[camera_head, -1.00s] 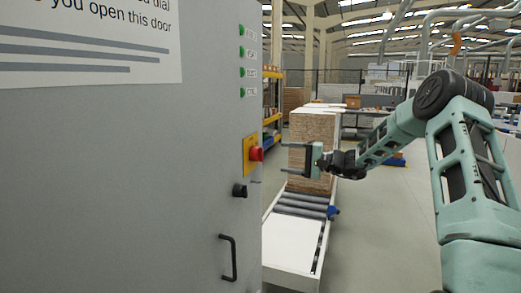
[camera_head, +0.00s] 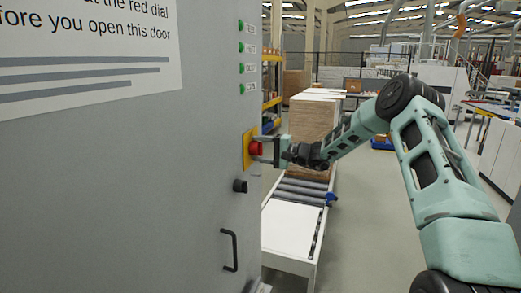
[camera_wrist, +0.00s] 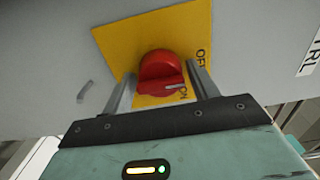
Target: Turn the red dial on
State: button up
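The red dial (camera_head: 256,148) sits on a yellow plate (camera_head: 247,150) on the grey cabinet's front. In the wrist view the red dial (camera_wrist: 161,75) shows between my two open fingers, on the yellow plate (camera_wrist: 120,40) marked "OFF" and "ON". The pale mark on the dial's grip lies close to the "ON" lettering. My gripper (camera_head: 267,149) is at the dial, one finger on either side. I cannot tell whether the fingers touch it.
Below the dial are a black knob (camera_head: 240,186) and a black door handle (camera_head: 229,250). Green indicators (camera_head: 241,68) run above it. A roller conveyor (camera_head: 300,195) with stacked boards (camera_head: 312,125) stands to the right. Open floor lies further right.

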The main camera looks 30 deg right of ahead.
jog(key=c, duration=0.6)
jog(key=shift+f+m+b, duration=0.15)
jog(key=shift+m+b, duration=0.15)
jog(key=shift+b, duration=0.4)
jog(key=m+b, duration=0.2)
jog(key=shift+f+m, duration=0.1)
jog(key=shift+m, duration=0.2)
jog(key=m+b, duration=0.2)
jog(key=m, duration=0.2)
jog(key=shift+m, duration=0.3)
jog(key=m, duration=0.5)
jog(key=shift+r+p, duration=0.25)
jog(key=shift+p, duration=0.1)
jog(key=m+p, duration=0.2)
jog(key=m, duration=0.3)
jog(key=shift+f, duration=0.1)
